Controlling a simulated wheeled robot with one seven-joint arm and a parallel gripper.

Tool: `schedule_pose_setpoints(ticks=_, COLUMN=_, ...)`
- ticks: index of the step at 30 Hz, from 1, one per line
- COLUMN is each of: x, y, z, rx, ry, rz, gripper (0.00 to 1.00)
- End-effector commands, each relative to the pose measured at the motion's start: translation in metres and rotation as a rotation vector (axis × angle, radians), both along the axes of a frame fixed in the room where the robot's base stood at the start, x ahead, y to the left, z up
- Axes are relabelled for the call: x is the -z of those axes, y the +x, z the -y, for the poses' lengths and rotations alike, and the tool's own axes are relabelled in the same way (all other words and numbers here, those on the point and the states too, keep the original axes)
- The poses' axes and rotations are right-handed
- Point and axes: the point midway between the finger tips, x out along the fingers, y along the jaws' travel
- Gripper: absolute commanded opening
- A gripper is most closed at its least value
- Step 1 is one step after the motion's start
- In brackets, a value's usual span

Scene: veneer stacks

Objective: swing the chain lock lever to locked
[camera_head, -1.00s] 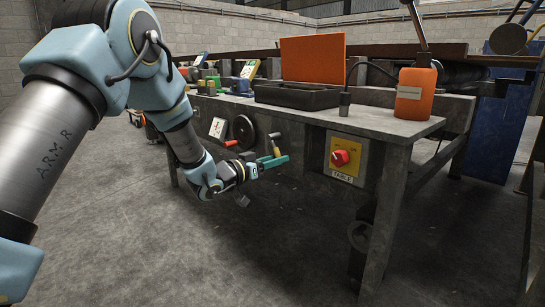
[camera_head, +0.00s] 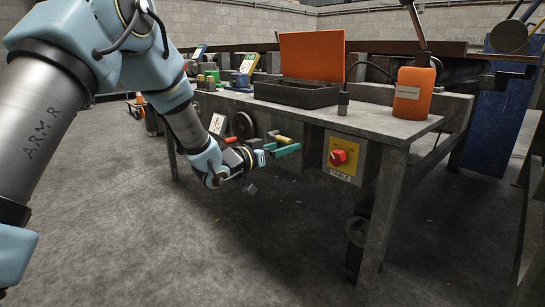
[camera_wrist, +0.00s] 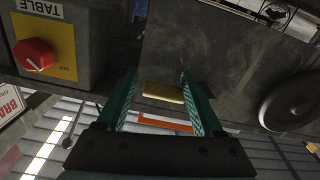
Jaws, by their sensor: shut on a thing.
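A lever with a yellow grip (camera_head: 283,139) sticks out from the front of the bench, left of the red switch. My gripper (camera_head: 287,150) has teal fingers and reaches it from the left. In the wrist view, the yellow grip (camera_wrist: 163,91) lies across the gap between the fingers of my gripper (camera_wrist: 160,88), which are shut on it. The lever's pivot and any lock marks are hidden, so I cannot tell its set position.
A red knob on a yellow plate (camera_head: 338,158) marked TABLE is close on the right. A dark handwheel (camera_head: 242,125) is on the left. The bench top (camera_head: 375,123) overhangs above, with an orange bottle (camera_head: 414,94). The floor below is clear.

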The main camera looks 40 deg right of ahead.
Motion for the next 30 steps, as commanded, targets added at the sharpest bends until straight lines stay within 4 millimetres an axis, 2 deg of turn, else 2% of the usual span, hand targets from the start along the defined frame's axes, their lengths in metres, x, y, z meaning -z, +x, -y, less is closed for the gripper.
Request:
schedule_pose_setpoints(ticks=1, x=-0.012, y=0.015, z=-0.002, rx=-0.026, ry=-0.021, rz=0.011, gripper=0.55)
schedule_pose_setpoints(ticks=14, x=-0.012, y=0.016, z=-0.004, rx=-0.026, ry=-0.021, rz=0.011, gripper=0.55)
schedule_pose_setpoints(ticks=30, x=-0.008, y=0.015, z=-0.053, rx=-0.021, ry=-0.01, rz=0.006, gripper=0.55)
